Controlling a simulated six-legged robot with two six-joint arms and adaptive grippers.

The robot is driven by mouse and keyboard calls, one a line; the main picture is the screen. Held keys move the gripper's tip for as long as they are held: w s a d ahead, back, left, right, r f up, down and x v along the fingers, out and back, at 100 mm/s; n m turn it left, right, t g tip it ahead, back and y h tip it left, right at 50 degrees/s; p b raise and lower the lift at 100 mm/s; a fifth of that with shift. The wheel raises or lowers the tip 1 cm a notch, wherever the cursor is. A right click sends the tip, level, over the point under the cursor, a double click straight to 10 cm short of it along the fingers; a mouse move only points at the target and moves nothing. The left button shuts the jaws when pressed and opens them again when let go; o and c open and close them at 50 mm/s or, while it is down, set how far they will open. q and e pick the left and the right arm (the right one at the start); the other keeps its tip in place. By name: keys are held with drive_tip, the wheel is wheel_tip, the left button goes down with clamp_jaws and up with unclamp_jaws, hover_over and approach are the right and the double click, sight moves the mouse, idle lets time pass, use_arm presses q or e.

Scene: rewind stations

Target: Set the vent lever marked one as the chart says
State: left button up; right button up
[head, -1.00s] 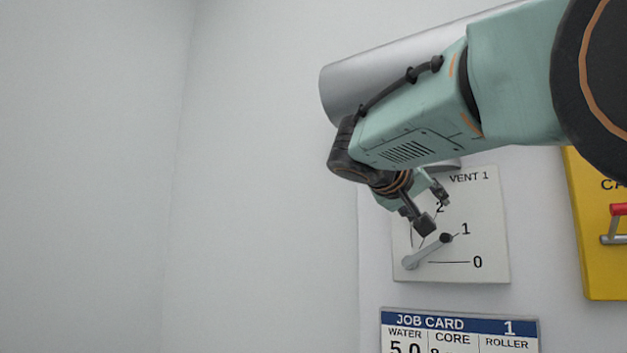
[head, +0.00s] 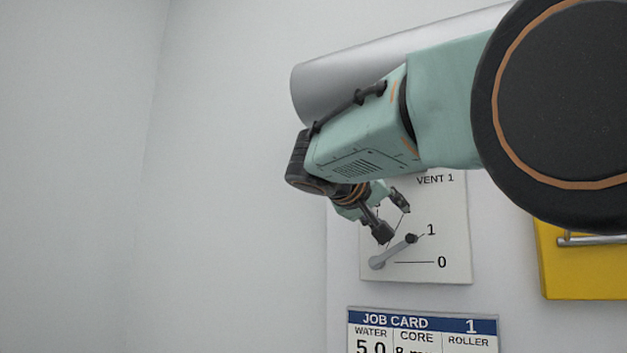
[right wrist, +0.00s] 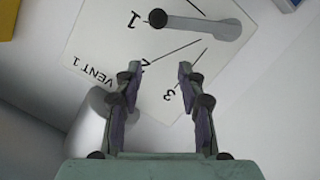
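The VENT 1 panel (head: 440,215) is a white plate on the wall with marks 0 and 1 showing in the head view. Its grey lever (head: 394,252) with a dark knob points up and right to mark 1. In the right wrist view the lever (right wrist: 200,27) also lies at mark 1, with marks 2 and 3 nearer my fingers. My right gripper (head: 393,222) is open and empty in front of the panel, just above the lever and apart from it. Its spread fingers show in the right wrist view (right wrist: 158,75). My left gripper is out of view.
A job card (head: 422,324) hangs below the panel, its lower part cut off. A yellow cabinet (head: 580,270) with a metal handle is at the right. A grey cylinder (head: 325,88) is behind my right arm. The wall at left is bare.

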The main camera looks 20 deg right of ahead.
drive_tip(key=s+a+r+t+b, duration=0.1)
drive_tip(key=s+a+r+b, duration=0.1)
drive_tip(key=a, duration=0.8)
drive_tip(key=shift+s+r+n+t, duration=0.4)
drive_tip(key=shift+s+r, duration=0.1)
drive_tip(key=shift+r, duration=0.75)
drive_tip(key=shift+s+r, duration=0.1)
drive_tip(key=shift+s, duration=0.15)
